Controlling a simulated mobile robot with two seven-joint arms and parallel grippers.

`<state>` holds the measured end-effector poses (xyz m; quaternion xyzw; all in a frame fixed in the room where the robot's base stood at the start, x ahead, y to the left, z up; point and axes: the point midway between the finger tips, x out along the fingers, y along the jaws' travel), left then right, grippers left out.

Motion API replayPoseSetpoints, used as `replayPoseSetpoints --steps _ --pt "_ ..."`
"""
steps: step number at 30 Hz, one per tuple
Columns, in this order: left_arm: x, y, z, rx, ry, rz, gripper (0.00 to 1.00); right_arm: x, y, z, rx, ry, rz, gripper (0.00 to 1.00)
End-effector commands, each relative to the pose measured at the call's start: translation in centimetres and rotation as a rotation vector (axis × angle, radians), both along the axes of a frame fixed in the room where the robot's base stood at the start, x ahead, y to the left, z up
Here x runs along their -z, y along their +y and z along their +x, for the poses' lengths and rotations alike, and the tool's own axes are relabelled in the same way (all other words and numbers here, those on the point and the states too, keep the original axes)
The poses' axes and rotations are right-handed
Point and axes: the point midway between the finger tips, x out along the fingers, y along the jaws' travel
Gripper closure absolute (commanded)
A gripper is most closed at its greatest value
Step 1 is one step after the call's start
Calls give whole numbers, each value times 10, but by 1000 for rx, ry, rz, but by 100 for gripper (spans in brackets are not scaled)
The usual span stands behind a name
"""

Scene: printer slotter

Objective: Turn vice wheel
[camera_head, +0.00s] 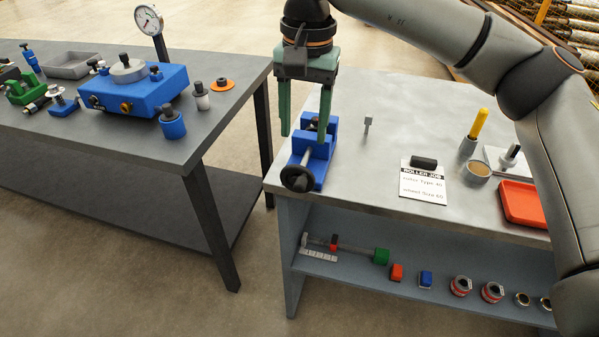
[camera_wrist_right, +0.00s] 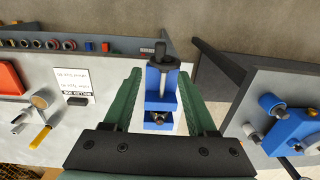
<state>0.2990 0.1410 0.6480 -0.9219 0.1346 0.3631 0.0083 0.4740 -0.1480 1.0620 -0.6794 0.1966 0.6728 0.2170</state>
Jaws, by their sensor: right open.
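The blue vice (camera_head: 317,150) stands at the left edge of the right-hand table. Its black wheel (camera_head: 298,178) faces the front, on a metal screw. My right gripper (camera_head: 304,138) has green fingers pointing down, spread apart above and around the vice in the head view. In the right wrist view the open fingers (camera_wrist_right: 162,100) frame the blue vice (camera_wrist_right: 160,118) between them, with nothing held. The black wheel (camera_wrist_right: 160,50) shows beyond the fingertips there. Whether a finger touches the vice cannot be told. My left gripper is not in view.
A small metal pin (camera_head: 367,124) stands near the vice. A gap separates this table from the left table (camera_head: 110,136).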

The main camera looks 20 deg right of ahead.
Motion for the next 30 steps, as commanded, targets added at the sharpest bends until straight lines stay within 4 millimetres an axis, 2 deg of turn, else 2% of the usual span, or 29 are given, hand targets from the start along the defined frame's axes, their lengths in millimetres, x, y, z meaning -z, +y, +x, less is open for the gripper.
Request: replayPoseSetpoints --steps 9,15,21,30 --pt "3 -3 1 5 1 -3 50 66 1 0 -1 4 0 43" --pt "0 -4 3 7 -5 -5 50 97 2 1 1 2 1 43" --pt "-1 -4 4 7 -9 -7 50 110 3 2 2 -1 2 43" --pt "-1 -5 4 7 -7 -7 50 111 3 2 1 -1 2 45"
